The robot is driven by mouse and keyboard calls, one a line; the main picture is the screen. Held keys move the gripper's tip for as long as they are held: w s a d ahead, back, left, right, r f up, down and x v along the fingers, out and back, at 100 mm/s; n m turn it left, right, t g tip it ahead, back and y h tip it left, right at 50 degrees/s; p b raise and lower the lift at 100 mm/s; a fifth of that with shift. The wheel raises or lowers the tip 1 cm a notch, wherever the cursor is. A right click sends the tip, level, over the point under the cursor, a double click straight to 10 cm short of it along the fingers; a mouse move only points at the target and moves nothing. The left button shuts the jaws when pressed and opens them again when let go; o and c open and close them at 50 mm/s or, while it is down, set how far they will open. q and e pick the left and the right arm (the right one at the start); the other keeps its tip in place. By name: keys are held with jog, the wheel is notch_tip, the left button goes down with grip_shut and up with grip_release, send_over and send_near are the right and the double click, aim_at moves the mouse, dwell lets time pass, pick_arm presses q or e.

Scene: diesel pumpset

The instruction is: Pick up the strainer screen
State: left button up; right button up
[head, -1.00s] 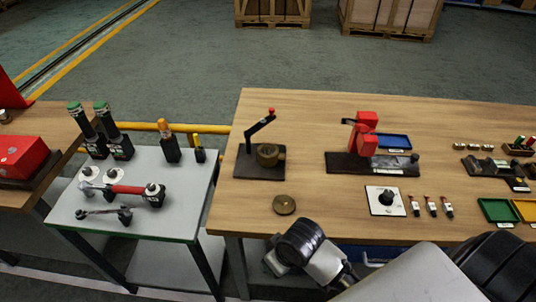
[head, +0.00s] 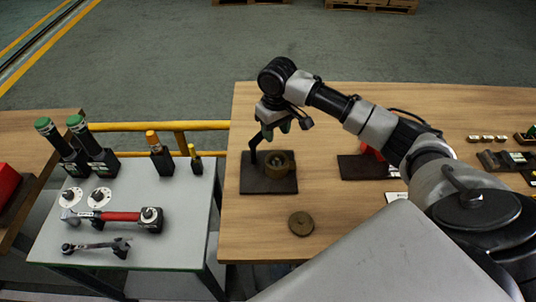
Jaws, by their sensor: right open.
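A round brass housing (head: 278,166) stands on a dark base plate (head: 268,186) near the left end of the wooden table. Its top is open and something small shows inside; I cannot tell for sure whether that is the strainer screen. A flat brass disc (head: 301,224) lies on the table in front of the plate. My right gripper (head: 286,127) is open and empty, above and behind the housing, pointing down and apart from it. It partly hides the black lever (head: 254,146) beside the housing. My left gripper is out of view.
A grey side table (head: 190,223) at left holds a red-handled tool (head: 120,216), a wrench (head: 97,247) and several upright tools. My right arm covers much of the wooden table (head: 250,236). Its front left part is clear around the disc.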

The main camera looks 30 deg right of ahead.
aim_at(277, 158)
jog(key=s+f, duration=0.2)
jog(key=f, duration=0.1)
jog(key=shift+s+a+f+p, duration=0.1)
jog(key=shift+f+p, duration=0.2)
jog(key=f, duration=0.2)
jog(key=w+f+p, duration=0.1)
jog(key=f, duration=0.1)
jog(key=shift+f, duration=0.25)
jog(key=shift+f+p, duration=0.3)
jog(key=shift+f, duration=0.2)
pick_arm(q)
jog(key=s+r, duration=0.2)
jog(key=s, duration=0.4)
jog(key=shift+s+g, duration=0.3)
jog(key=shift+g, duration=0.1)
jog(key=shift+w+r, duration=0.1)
pick_arm(e)
jog(key=shift+c, duration=0.2)
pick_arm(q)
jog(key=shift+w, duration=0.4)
pick_arm(e)
grip_shut()
